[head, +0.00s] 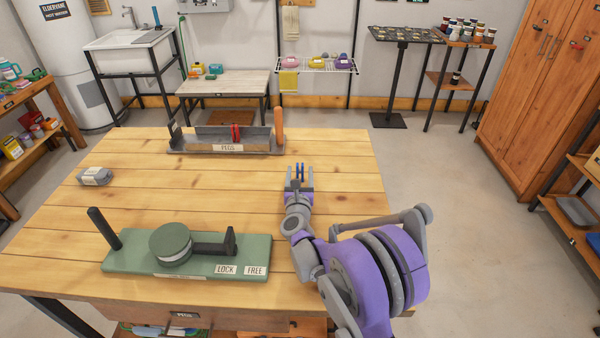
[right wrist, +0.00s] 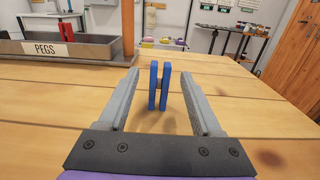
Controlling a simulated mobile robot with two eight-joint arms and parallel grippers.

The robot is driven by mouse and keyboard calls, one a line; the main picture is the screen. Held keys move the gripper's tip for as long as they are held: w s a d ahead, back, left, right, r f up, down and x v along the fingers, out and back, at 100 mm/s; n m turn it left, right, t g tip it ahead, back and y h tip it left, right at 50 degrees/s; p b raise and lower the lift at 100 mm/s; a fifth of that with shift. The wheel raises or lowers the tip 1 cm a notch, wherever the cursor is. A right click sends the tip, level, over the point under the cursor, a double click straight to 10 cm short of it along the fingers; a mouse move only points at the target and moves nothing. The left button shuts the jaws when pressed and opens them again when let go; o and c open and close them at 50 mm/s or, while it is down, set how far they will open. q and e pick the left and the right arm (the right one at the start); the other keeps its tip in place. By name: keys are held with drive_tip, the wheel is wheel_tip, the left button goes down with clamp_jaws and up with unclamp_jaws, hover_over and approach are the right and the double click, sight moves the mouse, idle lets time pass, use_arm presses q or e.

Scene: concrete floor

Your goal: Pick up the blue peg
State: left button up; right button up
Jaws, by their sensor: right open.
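The blue peg (head: 298,170) stands upright on the wooden table, right of the pegs tray. In the right wrist view the blue peg (right wrist: 154,86) shows as two upright blue bars with a grey piece between them. My right gripper (head: 299,182) is open. Its two grey fingers lie to the left and right of the peg, with a visible gap on each side in the wrist view. Whether the peg is fully between the fingertips or just beyond them is hard to tell. My left gripper is not in view.
A grey tray labelled PEGS (head: 190,149) holds a red peg (head: 235,132) and has an orange handle at its right end. A green lock fixture (head: 130,262) stands at the front left. A small grey item (head: 95,176) lies at the left. The table's right side is clear.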

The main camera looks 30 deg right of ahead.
clamp_jaws()
idle(0.3)
